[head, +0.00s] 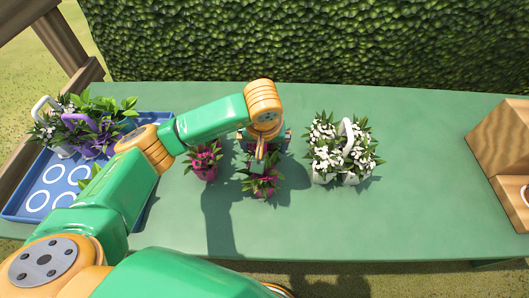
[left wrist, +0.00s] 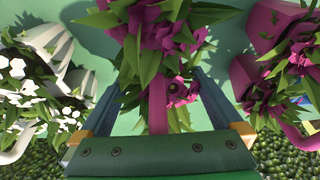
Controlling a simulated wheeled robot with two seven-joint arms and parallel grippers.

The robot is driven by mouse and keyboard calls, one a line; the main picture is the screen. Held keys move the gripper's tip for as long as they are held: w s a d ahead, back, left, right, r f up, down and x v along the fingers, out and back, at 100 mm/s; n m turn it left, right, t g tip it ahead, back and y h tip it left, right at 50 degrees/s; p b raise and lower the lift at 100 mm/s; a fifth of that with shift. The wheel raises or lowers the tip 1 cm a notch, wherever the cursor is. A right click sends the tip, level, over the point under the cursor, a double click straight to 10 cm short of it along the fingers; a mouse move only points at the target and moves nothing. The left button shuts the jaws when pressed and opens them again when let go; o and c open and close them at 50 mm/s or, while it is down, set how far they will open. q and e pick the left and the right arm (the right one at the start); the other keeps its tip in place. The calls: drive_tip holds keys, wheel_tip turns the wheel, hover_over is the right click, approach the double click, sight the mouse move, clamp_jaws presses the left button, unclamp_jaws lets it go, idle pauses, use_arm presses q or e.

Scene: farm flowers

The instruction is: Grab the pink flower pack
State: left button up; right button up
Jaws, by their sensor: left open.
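Pink flowers with green leaves in a magenta pack (head: 262,187) stand mid-table, partly hidden by my arm. More pink flowers in a magenta pot (head: 205,172) stand just left of it. My left gripper (head: 262,150) is over the middle pink pack, pointing down. In the left wrist view, my left gripper (left wrist: 158,80) is open, with one finger on each side of the pack's upright pink handle (left wrist: 158,105). Flowers and leaves also lie between the fingers. I cannot tell whether the fingers touch the pack. My right gripper is not in view.
A white flower pack (head: 322,177) stands close on the right. A blue tray (head: 37,187) with white circles holds white and purple packs at the left. A wooden box (head: 500,140) is at the right edge. The green table (head: 420,200) is clear at right front; a hedge (head: 300,40) stands behind.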

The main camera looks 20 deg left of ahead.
use_arm(q)
clamp_jaws()
drive_tip(key=shift+r, duration=0.1)
